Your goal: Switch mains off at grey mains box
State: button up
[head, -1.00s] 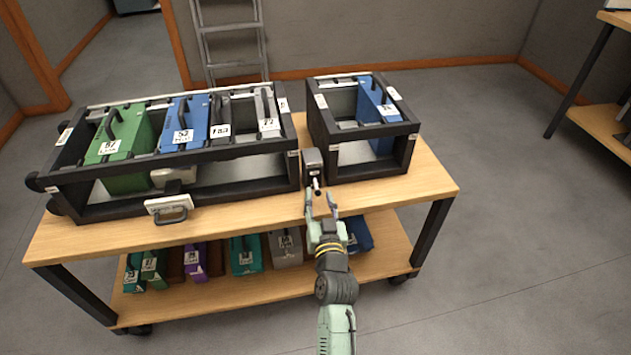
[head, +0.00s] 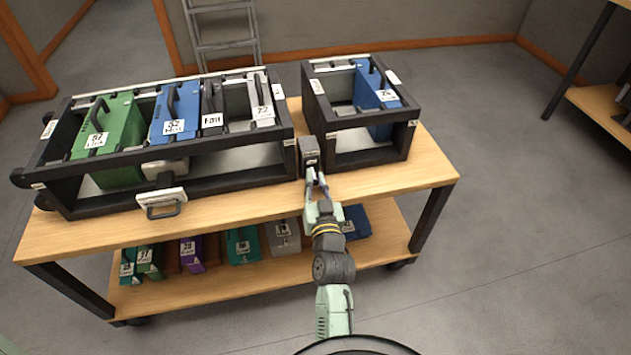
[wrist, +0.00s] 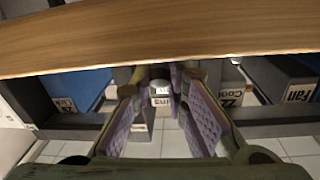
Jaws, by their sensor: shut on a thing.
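The grey mains box (head: 309,147) stands on the table top in the gap between the two black racks, near the front edge. A small lever sticks out of its front. My gripper (head: 317,184) reaches it from the front, its jaws shut on the lever, which is mostly hidden between the fingertips. In the wrist view the purple-padded fingers (wrist: 162,84) converge on the lever, with the box's white label (wrist: 160,96) just behind. The lever's exact position cannot be told.
The long rack (head: 220,147) with green, blue and grey modules is to the left; the smaller rack (head: 345,161) with a blue module is to the right. A white-fronted handle (head: 161,200) juts out at the left. The lower shelf (head: 290,262) holds several modules.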

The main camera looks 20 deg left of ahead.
grip_shut()
jog(key=shift+f, duration=0.1)
jog(key=shift+f+b, duration=0.25)
jog(key=shift+b, duration=1)
jog(key=t+b, duration=0.1)
jog(key=b, duration=0.3)
jog(key=shift+w+f+y, duration=0.1)
jog(key=shift+f+y, duration=0.05)
jog(key=shift+y, duration=0.15)
jog(key=shift+r, duration=0.3)
jog(key=o, duration=0.6)
grip_release()
